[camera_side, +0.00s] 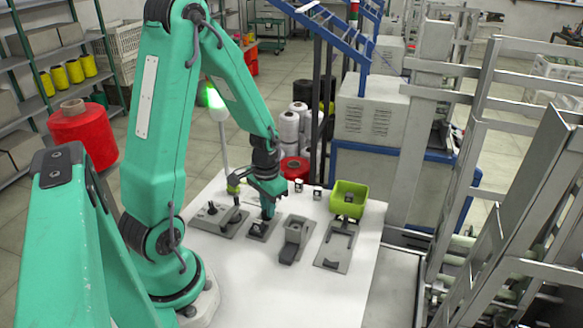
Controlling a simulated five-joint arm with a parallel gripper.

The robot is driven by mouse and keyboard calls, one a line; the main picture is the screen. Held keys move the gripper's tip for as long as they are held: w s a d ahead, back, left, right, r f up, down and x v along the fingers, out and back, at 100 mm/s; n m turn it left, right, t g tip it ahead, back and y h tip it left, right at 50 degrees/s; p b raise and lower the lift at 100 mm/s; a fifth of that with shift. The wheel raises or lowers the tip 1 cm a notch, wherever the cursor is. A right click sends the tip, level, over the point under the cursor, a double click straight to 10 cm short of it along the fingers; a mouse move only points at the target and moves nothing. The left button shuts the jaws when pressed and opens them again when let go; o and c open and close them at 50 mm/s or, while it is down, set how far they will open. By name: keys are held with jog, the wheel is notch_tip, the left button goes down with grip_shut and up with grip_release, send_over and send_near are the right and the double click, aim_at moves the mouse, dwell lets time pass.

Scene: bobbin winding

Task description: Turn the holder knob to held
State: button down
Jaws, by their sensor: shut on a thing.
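My gripper (267,211) points down over the second plate from the left on the white table. Its jaws are shut at a small dark part on this grey plate (257,234), which I take to be the holder knob. The jaws hide most of the knob, so I cannot read its setting. To the left is another grey plate (228,229) with a dark peg and a raised bar. To the right are a grey block fixture (293,240) and a flat grey plate with dark parts (333,258).
A green bin (350,190) stands at the back right of the white table (245,285), with small dark and white pieces (317,193) to its left. A lamp post (219,125) with a green light rises at the back left. The table's front is clear.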

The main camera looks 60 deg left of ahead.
jog(key=n, duration=0.5)
jog(key=shift+a, duration=0.1)
jog(key=shift+n, duration=0.3)
jog(key=c, duration=1.5)
grip_release()
jog(key=shift+r, duration=0.2)
jog(key=shift+r, duration=3.75)
jog(key=s+d+r+m+t, duration=0.1)
jog(key=d+r+m+t, duration=0.1)
jog(key=d+r, duration=0.2)
jog(key=s+d+r+m+t, duration=0.1)
jog(key=s+d+r+m, duration=0.1)
jog(key=d+r, duration=0.3)
jog(key=s+d+r+m+t, duration=0.2)
jog(key=d+r+m, duration=0.2)
jog(key=d+r, duration=0.1)
jog(key=shift+s+d+r+t, duration=0.2)
jog(key=shift+s+r+t, duration=0.1)
jog(key=shift+r, duration=0.3)
